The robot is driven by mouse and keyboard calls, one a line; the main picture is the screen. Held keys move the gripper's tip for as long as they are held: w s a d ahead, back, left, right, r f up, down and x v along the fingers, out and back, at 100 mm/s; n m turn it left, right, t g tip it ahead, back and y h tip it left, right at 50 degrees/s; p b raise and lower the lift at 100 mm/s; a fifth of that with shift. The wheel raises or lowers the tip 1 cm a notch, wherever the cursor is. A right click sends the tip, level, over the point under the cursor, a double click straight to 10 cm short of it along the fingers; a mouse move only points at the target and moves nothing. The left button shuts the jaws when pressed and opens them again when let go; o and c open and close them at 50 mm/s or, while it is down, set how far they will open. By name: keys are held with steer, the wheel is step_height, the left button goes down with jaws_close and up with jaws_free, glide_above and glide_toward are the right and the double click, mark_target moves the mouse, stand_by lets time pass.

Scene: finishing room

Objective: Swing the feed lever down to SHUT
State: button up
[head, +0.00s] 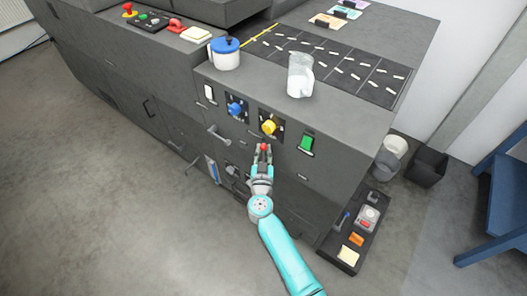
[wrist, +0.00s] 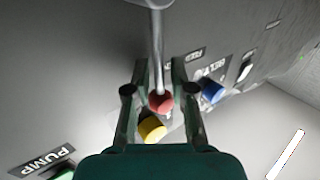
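A lever with a red ball knob (head: 264,147) is on the front of the dark grey machine, below the yellow knob. In the wrist view the red knob (wrist: 161,102) is at the end of a thin grey rod (wrist: 156,45) that runs to the top edge. My gripper (head: 263,152) is at the red knob; in the wrist view my gripper (wrist: 159,68) has its two fingers apart on either side of the knob and rod. Gaps show beside the knob. The rod's mount and any SHUT marking cannot be made out.
A silver handle (head: 218,134) sticks out to the left. A low tray of items (head: 345,250) stands at right. Floor is clear at left.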

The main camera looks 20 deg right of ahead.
steer(key=shift+c, duration=0.2)
jaws_close()
